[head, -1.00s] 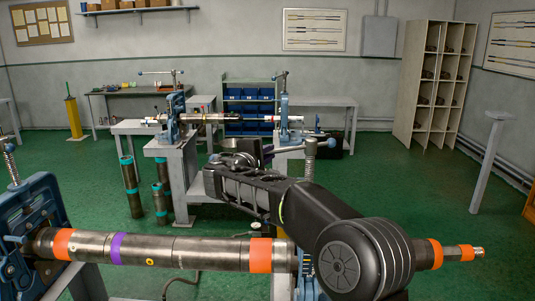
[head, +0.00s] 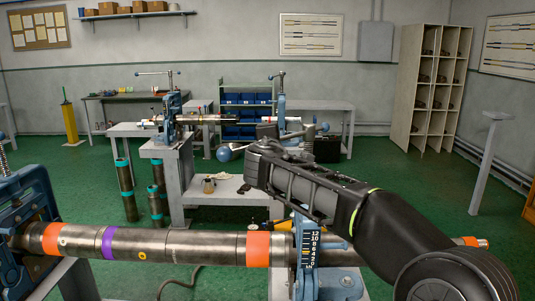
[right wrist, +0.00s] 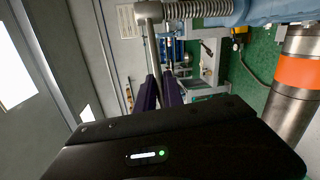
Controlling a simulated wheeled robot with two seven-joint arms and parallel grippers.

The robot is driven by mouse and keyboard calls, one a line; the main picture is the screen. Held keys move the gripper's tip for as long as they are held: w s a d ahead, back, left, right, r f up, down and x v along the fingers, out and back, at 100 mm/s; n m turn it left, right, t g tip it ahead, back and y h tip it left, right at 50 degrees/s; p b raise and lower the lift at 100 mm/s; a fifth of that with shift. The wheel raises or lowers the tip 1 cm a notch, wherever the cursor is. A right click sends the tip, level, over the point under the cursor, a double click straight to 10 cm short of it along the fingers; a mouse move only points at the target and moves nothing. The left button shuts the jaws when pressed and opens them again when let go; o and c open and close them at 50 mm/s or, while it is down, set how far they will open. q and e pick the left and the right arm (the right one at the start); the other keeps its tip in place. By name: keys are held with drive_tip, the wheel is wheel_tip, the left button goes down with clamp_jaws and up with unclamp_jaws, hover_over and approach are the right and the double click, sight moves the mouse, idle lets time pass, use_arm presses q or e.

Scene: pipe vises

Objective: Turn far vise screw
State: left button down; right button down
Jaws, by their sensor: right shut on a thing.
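The blue vise (head: 306,250) at the right end of the near pipe (head: 180,246) shows its lower part in the head view, with a number scale on it. Its upper part is hidden behind my right arm. In the right wrist view its screw with a coil spring (right wrist: 200,9) runs across the top. A grey handle bar (right wrist: 153,45) crosses the screw's end. My right gripper (right wrist: 161,88) has its dark purple fingers shut on the free part of the bar. My left gripper is not in view.
Another blue vise (head: 14,235) holds the pipe's left end. Behind stand a workbench (head: 172,160) with more vises and a pipe, and several upright tubes (head: 125,190). A grey post (head: 486,165) stands at the right. Green floor is open between.

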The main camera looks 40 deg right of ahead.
drive_tip(key=shift+s+d+f+n+t+y+p, duration=0.1)
drive_tip(key=shift+s+d+n+t+y+p, duration=0.15)
drive_tip(key=shift+s+n+t+y, duration=0.55)
drive_tip(key=shift+s+d+f+n+t+y+p, duration=0.15)
drive_tip(key=shift+s+n+t+y, duration=0.35)
drive_tip(key=shift+s+n+y, duration=0.55)
drive_tip(key=shift+y, duration=0.25)
drive_tip(key=c, duration=1.5)
unclamp_jaws()
drive_tip(key=shift+r, duration=0.1)
drive_tip(key=shift+o, duration=0.2)
drive_tip(key=shift+s+r, duration=0.1)
drive_tip(key=v, duration=0.7)
drive_tip(key=shift+s+a, duration=0.15)
drive_tip(key=shift+s, duration=0.15)
